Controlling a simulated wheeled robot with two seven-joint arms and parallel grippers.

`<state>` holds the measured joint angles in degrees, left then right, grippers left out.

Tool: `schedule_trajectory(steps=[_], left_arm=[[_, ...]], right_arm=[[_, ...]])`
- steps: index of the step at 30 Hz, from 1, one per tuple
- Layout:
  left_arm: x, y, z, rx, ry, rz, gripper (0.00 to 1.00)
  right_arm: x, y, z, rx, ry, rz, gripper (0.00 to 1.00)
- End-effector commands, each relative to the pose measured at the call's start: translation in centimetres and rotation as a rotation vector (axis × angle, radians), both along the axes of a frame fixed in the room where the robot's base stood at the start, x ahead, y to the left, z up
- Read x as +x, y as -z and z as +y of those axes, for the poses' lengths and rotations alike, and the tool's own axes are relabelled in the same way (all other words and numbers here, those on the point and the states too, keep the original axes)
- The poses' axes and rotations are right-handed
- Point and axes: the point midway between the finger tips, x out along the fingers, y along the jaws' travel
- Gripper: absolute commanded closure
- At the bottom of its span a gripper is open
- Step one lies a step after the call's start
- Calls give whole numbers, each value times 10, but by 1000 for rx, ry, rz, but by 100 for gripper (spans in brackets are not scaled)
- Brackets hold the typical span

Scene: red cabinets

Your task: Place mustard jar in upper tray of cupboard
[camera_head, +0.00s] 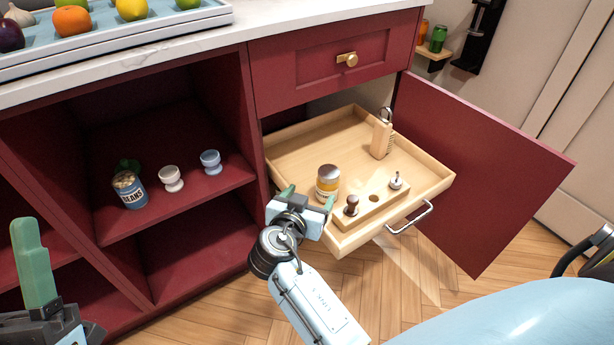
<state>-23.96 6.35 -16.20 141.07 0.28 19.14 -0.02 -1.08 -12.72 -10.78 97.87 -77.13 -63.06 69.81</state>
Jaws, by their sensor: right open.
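A small jar with a silver lid and yellow-orange label, the mustard jar (328,183), stands upright in a pulled-out wooden tray (425,170) of the red cupboard. My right gripper (308,196) is open at the tray's near left edge, its green fingertips pointing at the jar. One fingertip is left of the jar and the other overlaps its lower part in the picture. I cannot tell whether they touch it. My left gripper (36,265) is at the lower left, away from the tray. Only one of its green fingers shows clearly.
The open cupboard door (480,175) stands to the right. The left shelf (200,196) holds a beans can (131,190) and two egg cups. A closed drawer (330,65) is above.

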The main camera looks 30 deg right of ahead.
Motion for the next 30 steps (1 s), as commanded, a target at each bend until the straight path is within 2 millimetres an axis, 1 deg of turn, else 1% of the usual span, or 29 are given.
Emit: schedule_trajectory(steps=[2, 5, 6, 8, 9, 11, 12, 14, 15, 18, 21, 23, 25, 30], left_arm=[[0, 0, 0, 0, 0, 1, 40], [0, 0, 0, 0, 0, 0, 40], [0, 0, 0, 0, 0, 0, 40], [0, 0, 0, 0, 0, 0, 40], [0, 0, 0, 0, 0, 0, 40], [0, 0, 0, 1, -1, 0, 40], [0, 0, 0, 1, -1, 0, 40], [0, 0, 0, 1, -1, 0, 40], [0, 0, 0, 1, -1, 0, 40], [0, 1, 0, 1, -1, 0, 40], [0, 1, 0, 1, -1, 0, 40], [0, 1, 0, 1, -1, 0, 40], [0, 0, 0, 1, -1, 0, 40], [0, 0, 0, 0, 0, 0, 40]], right_arm=[[6, -3, 8, 13, -133, -4, 25], [13, -20, 31, 14, -388, -53, 25], [14, -33, 44, 6, -498, -95, 25], [9, -58, 63, -19, -652, -176, 25], [4, -77, 75, -42, -746, -244, 25], [-11, -111, 92, -84, -871, -366, 25], [-23, -134, 101, -116, -938, -455, 25], [-45, -171, 110, -164, -1011, -596, 25], [-61, -194, 113, -193, -1041, -689, 25], [-99, -241, 113, -250, -1065, -894, 25], [-127, -272, 107, -285, -1048, -1035, 25], [-137, -283, 103, -296, -1034, -1089, 25], [-144, -289, 100, -303, -1023, -1121, 25], [-146, -292, 99, -305, -1018, -1132, 25]])
